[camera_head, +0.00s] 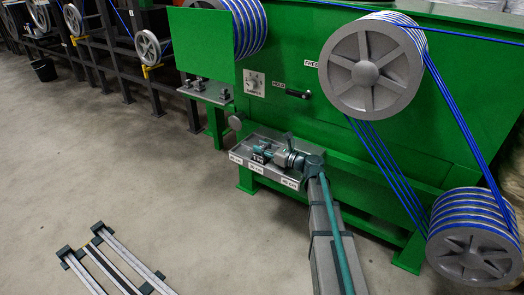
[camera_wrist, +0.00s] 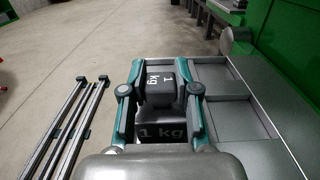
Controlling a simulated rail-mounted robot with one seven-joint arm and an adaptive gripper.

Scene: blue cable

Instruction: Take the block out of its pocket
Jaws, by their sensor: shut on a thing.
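A dark grey block marked "1 kg" (camera_wrist: 158,96) is between the two teal fingers of my gripper (camera_wrist: 160,88) in the wrist view. The fingers press on its left and right sides. A second "1 kg" marking shows lower down, near my gripper's palm; I cannot tell whether it is on the same block. In the head view my gripper (camera_head: 262,153) reaches over the left part of the grey pocket tray (camera_head: 279,180). The block's own pocket is mostly hidden, so I cannot tell whether the block is still seated or raised.
Other shallow pockets (camera_wrist: 222,80) beside the block look empty in the wrist view. The tray is fixed to a green machine (camera_head: 300,130) with cable wheels (camera_head: 365,72) and blue cable. A rail frame (camera_head: 105,262) lies on the open floor at left.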

